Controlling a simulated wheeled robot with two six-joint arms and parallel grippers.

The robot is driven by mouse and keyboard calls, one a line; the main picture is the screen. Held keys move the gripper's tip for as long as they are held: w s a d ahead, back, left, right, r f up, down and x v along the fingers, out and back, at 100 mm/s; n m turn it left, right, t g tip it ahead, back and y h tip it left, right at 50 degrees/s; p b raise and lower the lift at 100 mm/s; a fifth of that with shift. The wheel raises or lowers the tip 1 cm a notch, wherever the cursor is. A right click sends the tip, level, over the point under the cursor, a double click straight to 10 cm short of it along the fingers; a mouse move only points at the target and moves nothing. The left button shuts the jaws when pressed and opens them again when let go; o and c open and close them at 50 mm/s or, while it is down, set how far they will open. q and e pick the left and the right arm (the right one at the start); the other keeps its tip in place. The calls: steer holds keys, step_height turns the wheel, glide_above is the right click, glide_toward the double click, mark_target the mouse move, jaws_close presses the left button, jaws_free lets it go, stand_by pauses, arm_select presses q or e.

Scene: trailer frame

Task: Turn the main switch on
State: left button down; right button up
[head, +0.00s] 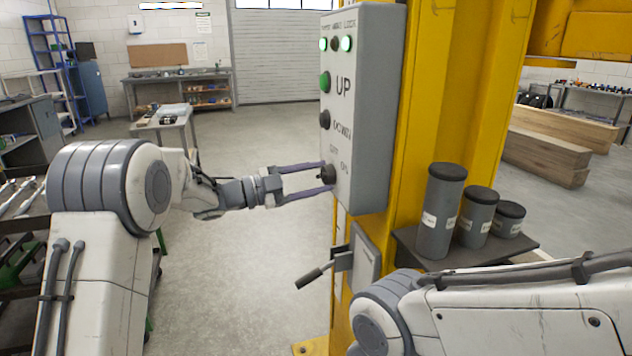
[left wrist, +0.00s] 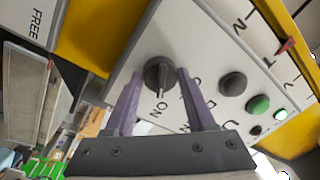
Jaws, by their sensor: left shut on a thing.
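The main switch is a black rotary knob (head: 327,174) low on the grey control box (head: 370,110). OFF and ON are lettered beside it. My left gripper (head: 324,178) reaches in from the left with its two purple fingers on either side of the knob, shut on it. In the left wrist view the knob (left wrist: 158,74) sits between the fingertips (left wrist: 160,82), and its pale pointer line faces the ON lettering. My right gripper is out of view; only part of the right arm shows at the lower right.
A black-handled lever (head: 312,276) juts out below the box.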

arm_select(q)
steer(key=shift+c, duration=1.2)
jaws_free()
steer(key=v, duration=1)
steer(key=shift+a+b, duration=0.25)
steer(key=shift+b, duration=0.2)
steer(key=shift+s, duration=0.15)
